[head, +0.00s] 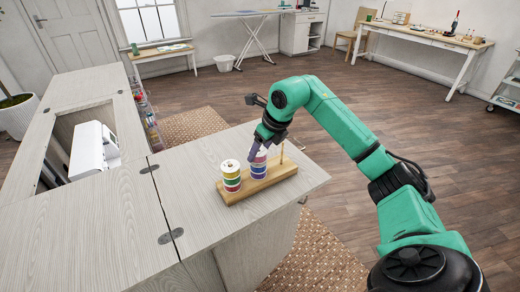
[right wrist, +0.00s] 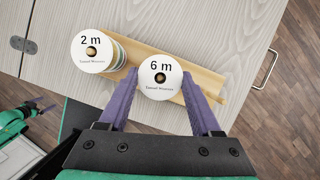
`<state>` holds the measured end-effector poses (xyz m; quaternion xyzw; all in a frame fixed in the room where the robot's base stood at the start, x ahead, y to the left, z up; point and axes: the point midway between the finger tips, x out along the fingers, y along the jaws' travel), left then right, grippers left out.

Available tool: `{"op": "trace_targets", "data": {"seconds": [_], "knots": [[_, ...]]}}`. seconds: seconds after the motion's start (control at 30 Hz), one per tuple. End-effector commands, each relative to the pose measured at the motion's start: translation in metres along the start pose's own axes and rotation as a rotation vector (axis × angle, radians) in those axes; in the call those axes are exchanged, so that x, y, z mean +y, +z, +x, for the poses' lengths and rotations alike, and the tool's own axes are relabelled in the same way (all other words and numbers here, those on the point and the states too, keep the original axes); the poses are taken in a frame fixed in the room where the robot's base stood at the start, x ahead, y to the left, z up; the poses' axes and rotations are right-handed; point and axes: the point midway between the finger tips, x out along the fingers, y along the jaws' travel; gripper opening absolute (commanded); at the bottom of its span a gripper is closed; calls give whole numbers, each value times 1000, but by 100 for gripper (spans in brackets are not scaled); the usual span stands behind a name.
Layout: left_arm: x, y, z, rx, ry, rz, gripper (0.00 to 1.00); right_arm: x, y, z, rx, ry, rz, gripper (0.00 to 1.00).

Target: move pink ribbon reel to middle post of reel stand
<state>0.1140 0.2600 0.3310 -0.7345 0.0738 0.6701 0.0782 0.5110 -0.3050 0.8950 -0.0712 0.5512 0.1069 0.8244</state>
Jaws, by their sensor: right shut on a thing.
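The wooden reel stand (head: 233,196) lies on the cabinet top. Its left post carries a stack of red, green and yellow reels (head: 231,177) with a white top marked "2 m" in the right wrist view (right wrist: 91,50). The right post (head: 282,153) is bare. At the middle post, my right gripper (head: 258,152) is shut on the pink ribbon reel, whose white "6 m" top (right wrist: 160,77) sits between the purple fingers. Purple reel (head: 259,171) shows below it. A brown centre shows in the "6 m" hole; how far down the reel sits is hidden.
The cabinet top (head: 190,235) is clear around the stand. A white sewing machine (head: 92,148) sits in the cabinet opening at left. Dark hinges (head: 170,236) lie flat at the seam. Part of my left arm (right wrist: 15,122) shows in the right wrist view.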

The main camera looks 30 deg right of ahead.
Motion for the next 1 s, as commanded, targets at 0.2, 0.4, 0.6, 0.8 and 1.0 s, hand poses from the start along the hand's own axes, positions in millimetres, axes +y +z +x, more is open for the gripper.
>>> {"op": "trace_targets", "data": {"seconds": [0.2,0.4,0.6,0.8,1.0], "knots": [[0,0,0,0,0,0,100,0,0,0,0,0,0,100],[0,0,0,0,0,0,100,0,0,-5,-1,0,0,100],[0,0,1,0,0,0,100,-1,1,-47,-5,-4,-1,100],[0,0,-4,0,0,0,100,-1,2,-109,-5,-3,0,100],[0,-1,-8,0,0,0,100,0,1,-142,-2,-1,0,100]]}}
